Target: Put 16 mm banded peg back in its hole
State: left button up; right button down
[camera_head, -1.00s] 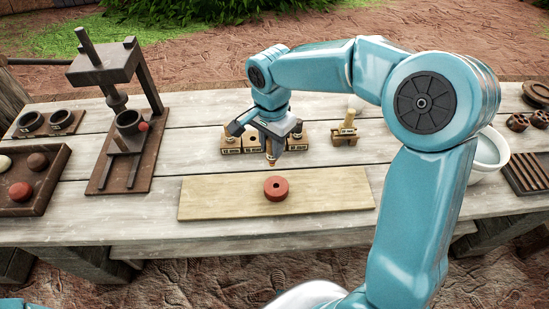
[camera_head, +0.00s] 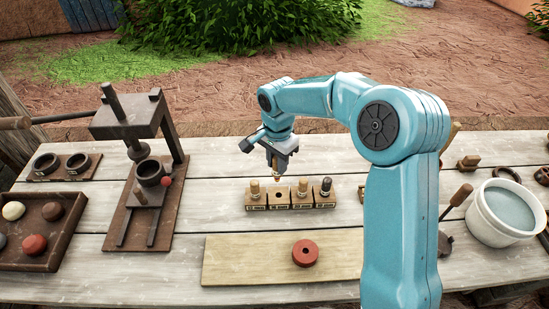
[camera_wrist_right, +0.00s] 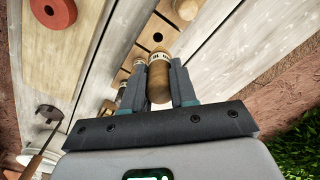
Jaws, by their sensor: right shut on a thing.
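My right gripper (camera_head: 275,158) is shut on a wooden peg with a pale band. The peg (camera_wrist_right: 158,84) shows between the fingers in the right wrist view, its band near the fingertips. In the head view it points down, apart from and above the row of wooden blocks (camera_head: 290,207). The second block from the left has an empty hole (camera_head: 279,194), also seen in the wrist view (camera_wrist_right: 158,37). The other blocks hold pegs: a light one (camera_head: 254,189), a brown one (camera_head: 303,186) and a dark-topped one (camera_head: 326,186). The labels are too small to read. My left gripper is not in view.
A pale board (camera_head: 235,262) with a red ring (camera_head: 305,253) lies in front of the blocks. A dark press (camera_head: 145,185) and a tray of balls (camera_head: 38,225) stand left. A white bucket (camera_head: 500,212) stands right, partly near my arm.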

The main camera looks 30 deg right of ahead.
aim_at(279, 177)
jog(key=shift+w+d+f, duration=0.1)
jog(key=shift+d+f, duration=0.15)
jog(key=shift+d, duration=0.1)
jog(key=shift+d+f, duration=0.1)
jog(key=shift+f, duration=0.2)
jog(key=shift+s+a+f+b, duration=0.25)
jog(key=shift+s+f+b, duration=0.15)
jog(key=shift+b, duration=0.25)
jog(key=shift+s+f, duration=0.1)
jog(key=shift+f, duration=0.2)
jog(key=f, duration=0.1)
jog(key=f+b, duration=0.2)
jog(key=shift+w+d+f, duration=0.1)
jog(key=shift+w+d, duration=0.05)
jog(key=shift+w, duration=0.1)
jog(key=shift+f+b, duration=0.55)
jog(key=shift+b, duration=0.15)
jog(key=shift+s+r, duration=0.1)
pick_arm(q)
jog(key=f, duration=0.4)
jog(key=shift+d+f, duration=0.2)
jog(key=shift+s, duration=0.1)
pick_arm(e)
jog(key=shift+w, duration=0.2)
